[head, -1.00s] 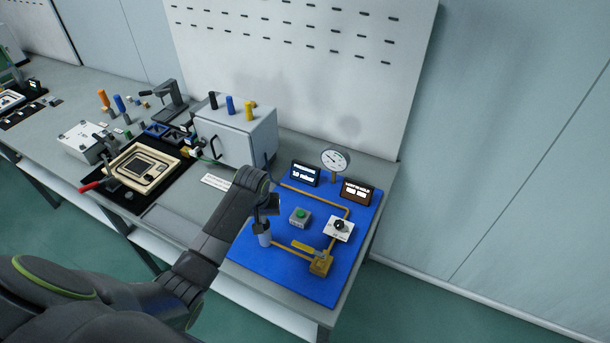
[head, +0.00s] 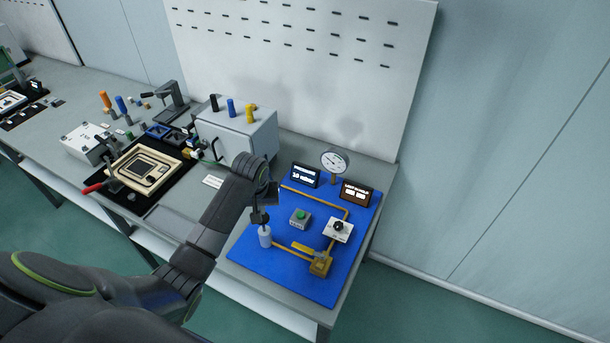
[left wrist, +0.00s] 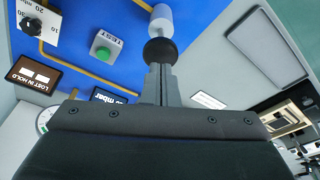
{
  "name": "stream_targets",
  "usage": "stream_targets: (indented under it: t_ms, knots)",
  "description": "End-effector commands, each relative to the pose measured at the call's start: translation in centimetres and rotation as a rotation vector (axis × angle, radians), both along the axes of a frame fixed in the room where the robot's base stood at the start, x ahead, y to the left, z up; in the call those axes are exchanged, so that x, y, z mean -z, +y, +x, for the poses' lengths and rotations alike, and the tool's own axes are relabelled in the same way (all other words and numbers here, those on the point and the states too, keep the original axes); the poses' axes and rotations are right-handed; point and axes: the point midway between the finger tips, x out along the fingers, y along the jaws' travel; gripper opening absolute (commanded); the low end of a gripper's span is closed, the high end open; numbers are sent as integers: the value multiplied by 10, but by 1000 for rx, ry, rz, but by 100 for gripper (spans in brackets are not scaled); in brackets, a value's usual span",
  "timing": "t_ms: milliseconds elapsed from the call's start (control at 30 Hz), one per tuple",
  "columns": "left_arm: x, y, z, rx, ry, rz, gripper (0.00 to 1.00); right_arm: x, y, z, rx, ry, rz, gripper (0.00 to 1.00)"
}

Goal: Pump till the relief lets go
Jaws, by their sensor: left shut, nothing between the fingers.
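The pump is a pale grey cylinder (head: 265,236) on the blue panel (head: 290,280), topped by a round black knob (head: 260,217) on a rod. My left gripper (head: 262,203) is shut and empty, its fingertips right at the knob. In the left wrist view the closed fingers (left wrist: 160,82) point at the black knob (left wrist: 160,51), with the pale cylinder (left wrist: 162,18) behind it. I cannot tell whether they touch. The round gauge (head: 335,160) stands at the panel's back. The pressure display (head: 304,175) appears to read 10 mbar. My right gripper is out of view.
The panel also holds a green TEST button (head: 301,215), a black dial on a white plate (head: 338,229), a brass valve with yellow lever (head: 320,264) and a "lost in hold" display (head: 356,192). A grey cabinet (head: 240,135) stands left behind my arm.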

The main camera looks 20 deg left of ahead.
Motion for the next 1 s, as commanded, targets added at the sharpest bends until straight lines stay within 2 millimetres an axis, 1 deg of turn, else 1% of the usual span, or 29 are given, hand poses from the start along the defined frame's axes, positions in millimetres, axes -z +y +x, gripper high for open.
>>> stream_targets:
  t_ms: [133, 233, 1000]
  knots:
    - [1, 0, 0, 0, 0, 0, 0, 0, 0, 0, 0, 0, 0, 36]
    - [5, 0, 0, 0, 1, 0, 0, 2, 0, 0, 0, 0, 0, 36]
    - [52, 0, -1, -1, 3, -1, 0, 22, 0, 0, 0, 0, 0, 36]
